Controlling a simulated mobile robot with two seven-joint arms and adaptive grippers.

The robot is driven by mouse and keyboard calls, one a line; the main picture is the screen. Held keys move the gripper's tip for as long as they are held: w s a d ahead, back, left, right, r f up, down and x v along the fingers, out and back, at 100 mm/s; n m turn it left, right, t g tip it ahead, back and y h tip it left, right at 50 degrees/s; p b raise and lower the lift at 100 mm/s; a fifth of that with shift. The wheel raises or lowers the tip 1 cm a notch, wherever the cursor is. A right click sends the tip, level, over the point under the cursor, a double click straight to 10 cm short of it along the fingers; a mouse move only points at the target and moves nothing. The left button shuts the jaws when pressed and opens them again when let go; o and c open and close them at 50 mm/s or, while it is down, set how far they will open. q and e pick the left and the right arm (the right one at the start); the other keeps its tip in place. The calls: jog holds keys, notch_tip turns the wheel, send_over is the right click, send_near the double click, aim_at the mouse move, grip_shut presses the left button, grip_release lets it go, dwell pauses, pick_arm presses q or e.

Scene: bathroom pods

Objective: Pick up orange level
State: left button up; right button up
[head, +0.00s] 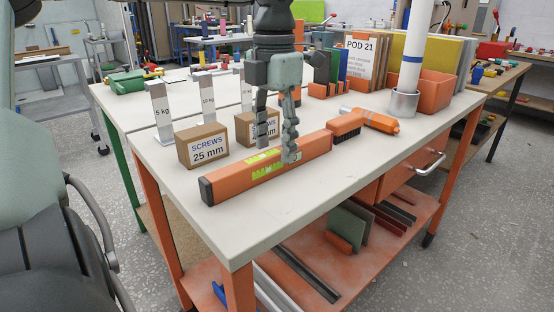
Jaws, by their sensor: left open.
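The orange level (226,185) lies along the near part of the white table top, with a black end cap and yellow-green vials. My left gripper (276,153) points down over its middle with the fingers apart. One finger overlaps the level's near side. The other finger's tip is at its far top edge. I cannot tell whether either finger touches it. The gripper hides part of the level. My right gripper is not in view.
Two screw boxes (203,146) and several metal weights (159,112) stand behind the level. An orange brush (346,124) and an orange bottle-like tool (375,121) lie by its right end. A white tube (416,45) stands farther right. The front table top is clear.

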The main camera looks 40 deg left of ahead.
pick_arm(q)
jog(key=shift+w+f, duration=0.2)
jog(key=shift+f, duration=1.25)
jog(key=shift+c, duration=0.6)
grip_shut()
